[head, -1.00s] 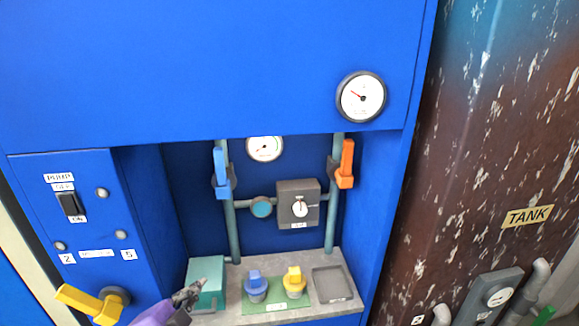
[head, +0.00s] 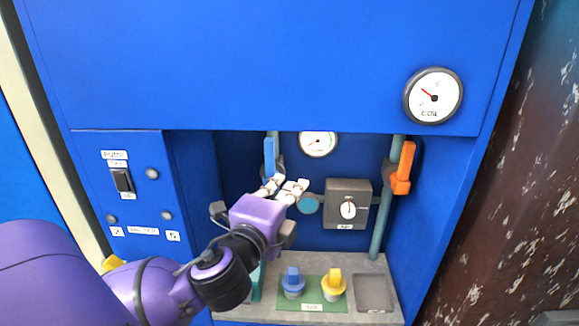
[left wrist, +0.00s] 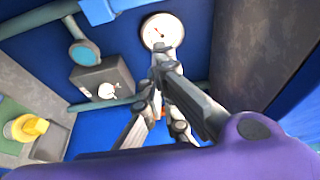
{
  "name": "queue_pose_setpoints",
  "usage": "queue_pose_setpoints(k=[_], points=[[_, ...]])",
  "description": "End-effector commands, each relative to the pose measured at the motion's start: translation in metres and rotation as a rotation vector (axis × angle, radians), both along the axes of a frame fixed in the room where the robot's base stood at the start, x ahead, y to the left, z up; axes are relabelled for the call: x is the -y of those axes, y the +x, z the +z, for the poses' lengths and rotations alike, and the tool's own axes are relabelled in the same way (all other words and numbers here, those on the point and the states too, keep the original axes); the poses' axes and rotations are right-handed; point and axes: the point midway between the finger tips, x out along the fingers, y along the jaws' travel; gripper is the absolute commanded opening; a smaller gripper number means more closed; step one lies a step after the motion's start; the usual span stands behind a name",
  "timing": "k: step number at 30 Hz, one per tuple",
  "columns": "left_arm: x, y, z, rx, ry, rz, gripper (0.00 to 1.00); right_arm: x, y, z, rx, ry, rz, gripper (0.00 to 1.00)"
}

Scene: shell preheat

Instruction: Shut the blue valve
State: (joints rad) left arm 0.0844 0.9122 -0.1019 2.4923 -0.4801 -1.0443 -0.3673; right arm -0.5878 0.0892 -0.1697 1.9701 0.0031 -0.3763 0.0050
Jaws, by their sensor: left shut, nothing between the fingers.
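The blue valve's handle (head: 270,158) stands upright along the left pipe in the cabinet recess. Its lower end and body are partly hidden behind my gripper. In the left wrist view a blue part, seemingly that handle (left wrist: 97,10), is cut by the top edge. My left gripper (head: 285,184) is just below and to the right of the handle in the head view. Its fingers are shut and empty, and they also show in the left wrist view (left wrist: 160,62). I cannot tell whether they touch the handle. My right gripper is in neither view.
An orange valve handle (head: 403,168) is on the right pipe. Between the pipes sit a grey box with a dial (head: 333,193) and a round teal part (head: 309,204). Blue and yellow knobs (head: 333,284) stand on the shelf below. A pump switch (head: 122,180) is at left.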

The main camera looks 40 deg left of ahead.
Motion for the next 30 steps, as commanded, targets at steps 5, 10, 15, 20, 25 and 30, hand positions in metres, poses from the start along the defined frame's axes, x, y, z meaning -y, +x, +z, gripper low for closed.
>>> queue_pose_setpoints(k=[5, 10, 15, 20, 25, 30], points=[[-0.003, 0.014, 0.002, 0.003, 0.002, 0.0, 0.0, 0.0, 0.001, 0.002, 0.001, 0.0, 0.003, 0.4], [-0.01, 0.045, 0.003, 0.004, 0.001, 0.0, 0.0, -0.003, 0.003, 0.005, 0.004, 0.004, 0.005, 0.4], [-0.016, 0.077, 0.003, 0.004, 0.001, 0.0, 0.0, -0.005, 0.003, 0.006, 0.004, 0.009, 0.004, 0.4], [-0.022, 0.101, 0.002, 0.003, 0.0, 0.0, 0.0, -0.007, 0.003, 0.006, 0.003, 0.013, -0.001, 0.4], [-0.042, 0.085, 0.002, 0.001, 0.001, 0.001, 0.0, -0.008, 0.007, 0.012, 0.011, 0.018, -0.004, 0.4], [-0.053, 0.078, 0.002, 0.002, 0.0, 0.0, 0.0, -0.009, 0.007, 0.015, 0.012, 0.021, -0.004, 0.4]])
